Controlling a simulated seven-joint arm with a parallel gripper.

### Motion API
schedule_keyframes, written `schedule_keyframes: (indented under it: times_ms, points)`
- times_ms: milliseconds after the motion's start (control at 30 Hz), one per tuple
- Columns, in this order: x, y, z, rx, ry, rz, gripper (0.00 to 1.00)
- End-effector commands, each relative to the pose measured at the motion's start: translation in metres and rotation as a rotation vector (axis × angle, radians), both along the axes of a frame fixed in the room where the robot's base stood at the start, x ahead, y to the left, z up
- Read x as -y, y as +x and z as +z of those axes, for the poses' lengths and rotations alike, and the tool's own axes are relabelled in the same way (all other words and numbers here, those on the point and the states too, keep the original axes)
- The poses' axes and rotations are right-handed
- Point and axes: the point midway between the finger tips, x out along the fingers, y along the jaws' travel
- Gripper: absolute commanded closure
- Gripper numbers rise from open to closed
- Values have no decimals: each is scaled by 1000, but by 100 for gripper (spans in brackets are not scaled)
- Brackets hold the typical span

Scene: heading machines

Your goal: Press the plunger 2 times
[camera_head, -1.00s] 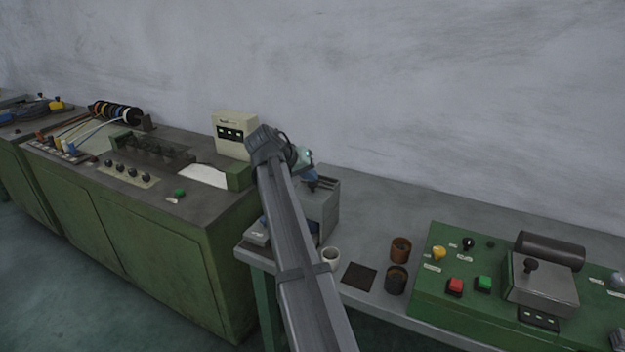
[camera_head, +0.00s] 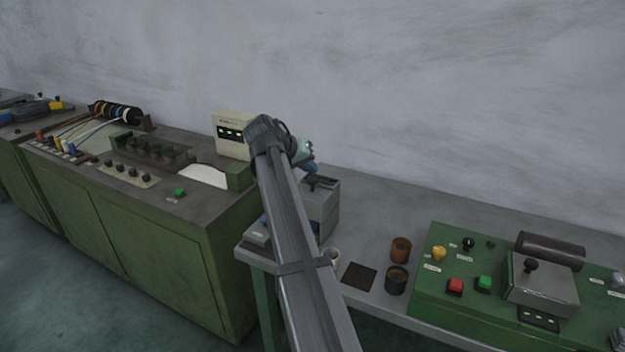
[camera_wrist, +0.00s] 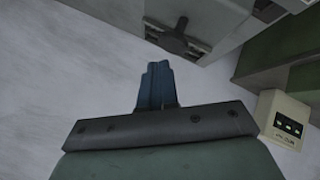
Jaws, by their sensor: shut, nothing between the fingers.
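A grey box (camera_head: 322,212) stands on the grey bench behind my arm. On its top is a dark, T-shaped handle (camera_head: 320,183) that looks like the plunger; the handle also shows in the wrist view (camera_wrist: 176,38), on the box's grey top (camera_wrist: 215,22). My gripper (camera_head: 312,170) is just above and slightly left of the handle in the head view, apparently apart from it. In the wrist view my gripper (camera_wrist: 158,68) has its blue fingers shut together with nothing between them, and the handle lies beyond their tips. My arm hides the left part of the box.
A cream meter box (camera_head: 232,133) stands left of my gripper on the green cabinet (camera_head: 140,250). A green control panel (camera_head: 440,300) is farther right. Bare bench lies behind the cups.

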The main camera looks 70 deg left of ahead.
Motion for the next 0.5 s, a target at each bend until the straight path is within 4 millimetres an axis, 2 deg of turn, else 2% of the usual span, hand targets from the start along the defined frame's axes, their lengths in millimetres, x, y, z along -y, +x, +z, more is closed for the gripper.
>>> schedule_keyframes:
  times_ms: [267, 500]
  points:
    - [0, 0, 3, 0, 1, 1, 100]
    - [-1, 0, 21, 1, 2, 1, 100]
